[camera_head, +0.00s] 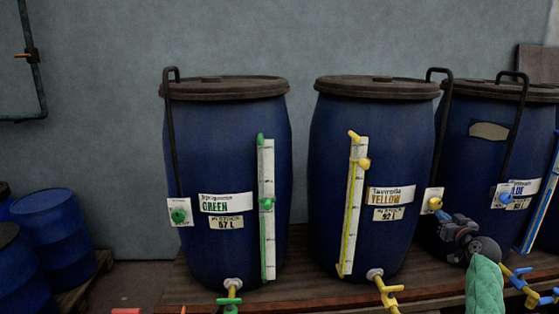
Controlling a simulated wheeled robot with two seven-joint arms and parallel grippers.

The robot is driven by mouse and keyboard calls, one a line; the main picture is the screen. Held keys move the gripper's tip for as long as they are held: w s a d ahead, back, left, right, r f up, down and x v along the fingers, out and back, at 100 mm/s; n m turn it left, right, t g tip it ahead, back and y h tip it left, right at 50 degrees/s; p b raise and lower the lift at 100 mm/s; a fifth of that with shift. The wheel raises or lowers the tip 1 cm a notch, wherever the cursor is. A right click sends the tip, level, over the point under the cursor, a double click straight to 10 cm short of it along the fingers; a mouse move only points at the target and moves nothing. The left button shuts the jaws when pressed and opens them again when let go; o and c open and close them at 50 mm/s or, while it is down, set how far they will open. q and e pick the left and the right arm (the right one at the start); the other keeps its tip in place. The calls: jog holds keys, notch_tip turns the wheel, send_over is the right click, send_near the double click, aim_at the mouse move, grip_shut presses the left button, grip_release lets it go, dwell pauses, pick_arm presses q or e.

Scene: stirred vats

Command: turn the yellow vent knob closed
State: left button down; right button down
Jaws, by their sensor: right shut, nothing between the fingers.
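The yellow vent knob (435,203) sits on a small white plate at the right side of the yellow-labelled vat (330,180), at the foot of a dark bent pipe. It is small here, and I cannot read its turn position. My right gripper (446,222) is shut and empty, just below and right of the knob. Whether its fingertips touch the knob is not clear. My left gripper is not in view.
The green-labelled vat (235,150) stands to the left, the blue-labelled vat (475,150) close on the right. A yellow tap (388,292) and a blue tap (520,280) stick out low in front. The vats stand on a wooden platform (300,292).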

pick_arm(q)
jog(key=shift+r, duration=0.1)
pick_arm(e)
jog(key=shift+r, duration=0.15)
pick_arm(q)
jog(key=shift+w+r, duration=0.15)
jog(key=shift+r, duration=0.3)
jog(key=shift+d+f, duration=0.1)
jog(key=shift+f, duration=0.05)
pick_arm(e)
jog(key=shift+d, duration=0.1)
pick_arm(q)
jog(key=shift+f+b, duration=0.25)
jog(key=shift+b, duration=0.15)
pick_arm(e)
jog(key=s, duration=0.6)
jog(key=shift+d+f, duration=0.35)
